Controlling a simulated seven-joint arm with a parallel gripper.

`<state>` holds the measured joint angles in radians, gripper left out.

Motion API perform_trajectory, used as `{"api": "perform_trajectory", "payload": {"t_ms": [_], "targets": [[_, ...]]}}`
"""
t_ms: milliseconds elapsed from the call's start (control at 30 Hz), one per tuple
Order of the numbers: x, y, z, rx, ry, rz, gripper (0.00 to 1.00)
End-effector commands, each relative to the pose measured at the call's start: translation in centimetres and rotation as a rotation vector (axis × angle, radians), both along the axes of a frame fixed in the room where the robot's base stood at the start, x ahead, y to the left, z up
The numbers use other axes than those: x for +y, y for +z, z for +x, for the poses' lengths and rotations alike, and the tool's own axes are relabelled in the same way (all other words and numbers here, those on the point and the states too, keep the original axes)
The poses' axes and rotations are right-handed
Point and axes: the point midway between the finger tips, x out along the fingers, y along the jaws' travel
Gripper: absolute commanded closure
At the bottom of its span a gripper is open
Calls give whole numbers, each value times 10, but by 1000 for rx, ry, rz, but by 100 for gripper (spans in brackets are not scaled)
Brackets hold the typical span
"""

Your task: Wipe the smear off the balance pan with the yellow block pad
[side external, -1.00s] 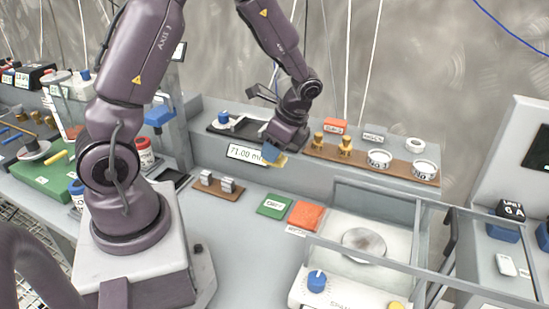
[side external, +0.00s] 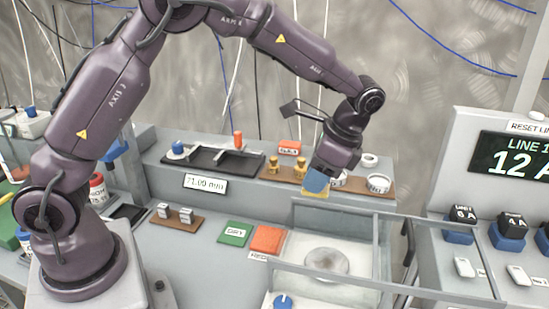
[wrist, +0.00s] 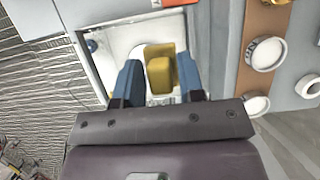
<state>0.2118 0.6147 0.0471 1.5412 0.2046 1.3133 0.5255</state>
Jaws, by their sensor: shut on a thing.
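My gripper (side external: 318,190) is shut on the yellow block pad (side external: 315,194). In the wrist view the yellow block pad (wrist: 160,70) sits between the two blue fingers of my gripper (wrist: 160,80). It is in the air near the back edge of the glass-walled balance. The round balance pan (side external: 326,262) lies inside the glass walls, with a faint grey-brown smear (side external: 325,261) on it. In the wrist view the pan (wrist: 138,52) is partly hidden behind the pad.
Glass walls (side external: 440,262) surround the pan and the top looks open. An orange pad (side external: 268,239) and a green pad (side external: 235,233) lie left of the balance. A shelf behind holds weights and white ring-shaped dishes (side external: 379,183). A display panel (side external: 510,155) stands at right.

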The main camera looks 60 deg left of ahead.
Motion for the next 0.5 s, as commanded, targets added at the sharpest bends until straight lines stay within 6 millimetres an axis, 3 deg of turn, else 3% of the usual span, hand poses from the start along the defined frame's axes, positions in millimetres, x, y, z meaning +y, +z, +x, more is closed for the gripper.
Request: {"api": "perform_trajectory", "payload": {"t_ms": [100, 233, 500], "targets": [[-29, -1, 7, 2, -6, -2, 83], [-52, -2, 10, 6, -7, -3, 83], [-50, -44, 9, 9, -5, -2, 83]]}}
